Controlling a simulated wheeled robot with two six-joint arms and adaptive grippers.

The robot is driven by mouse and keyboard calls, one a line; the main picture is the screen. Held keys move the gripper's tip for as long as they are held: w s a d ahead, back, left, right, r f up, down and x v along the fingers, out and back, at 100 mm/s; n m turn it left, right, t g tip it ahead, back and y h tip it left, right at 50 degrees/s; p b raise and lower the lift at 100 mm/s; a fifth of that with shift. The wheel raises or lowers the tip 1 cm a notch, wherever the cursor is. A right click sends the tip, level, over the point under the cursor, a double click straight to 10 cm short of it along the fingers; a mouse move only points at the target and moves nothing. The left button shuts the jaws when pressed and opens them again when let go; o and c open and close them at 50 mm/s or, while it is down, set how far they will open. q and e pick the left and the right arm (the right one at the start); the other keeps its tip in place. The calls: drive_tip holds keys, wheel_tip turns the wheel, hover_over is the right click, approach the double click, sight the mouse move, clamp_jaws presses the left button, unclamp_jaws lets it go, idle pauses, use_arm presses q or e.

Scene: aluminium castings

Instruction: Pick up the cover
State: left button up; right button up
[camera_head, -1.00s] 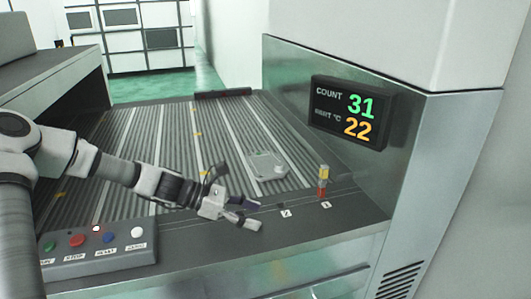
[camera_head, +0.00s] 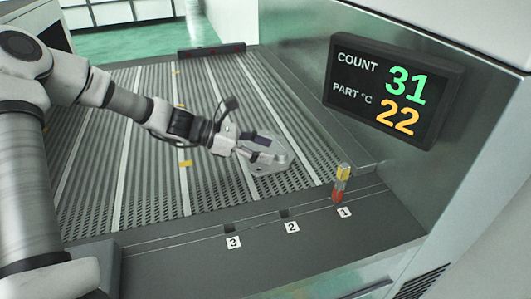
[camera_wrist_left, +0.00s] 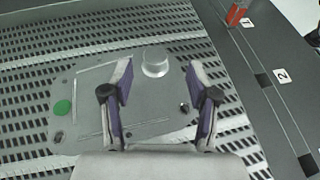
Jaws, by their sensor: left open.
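The cover is a flat grey metal plate (camera_wrist_left: 90,85) lying on the slatted conveyor. In the left wrist view it shows a raised round boss, a green dot near its left end and a small dark hole at its right. My left gripper (camera_wrist_left: 160,95) is open, with its two purple-padded fingers above the plate on either side of its middle, the boss just beyond the fingertips. In the head view the left gripper (camera_head: 265,150) covers much of the cover (camera_head: 278,166). I cannot tell whether the fingers touch it. My right gripper is not in view.
The slatted conveyor (camera_head: 150,190) is otherwise clear. A red and yellow post (camera_head: 340,183) stands at slot 1 on the dark front ledge, near slots 2 and 3. A display (camera_head: 390,90) on the machine wall reads count 31, part 22 °C.

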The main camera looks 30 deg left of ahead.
sight(278, 152)
use_arm(q)
drive_tip(key=w+d+f, duration=0.2)
drive_tip(key=shift+w+d, duration=0.1)
drive_tip(key=shift+w, duration=0.25)
drive_tip(key=shift+d+r, duration=0.1)
drive_tip(key=shift+d, duration=0.15)
drive_tip(key=shift+s+d+r, duration=0.1)
drive_tip(key=shift+s, duration=0.05)
drive_tip(key=shift+c, duration=1.4)
drive_tip(key=shift+a, duration=0.25)
clamp_jaws()
drive_tip(key=shift+d, duration=0.1)
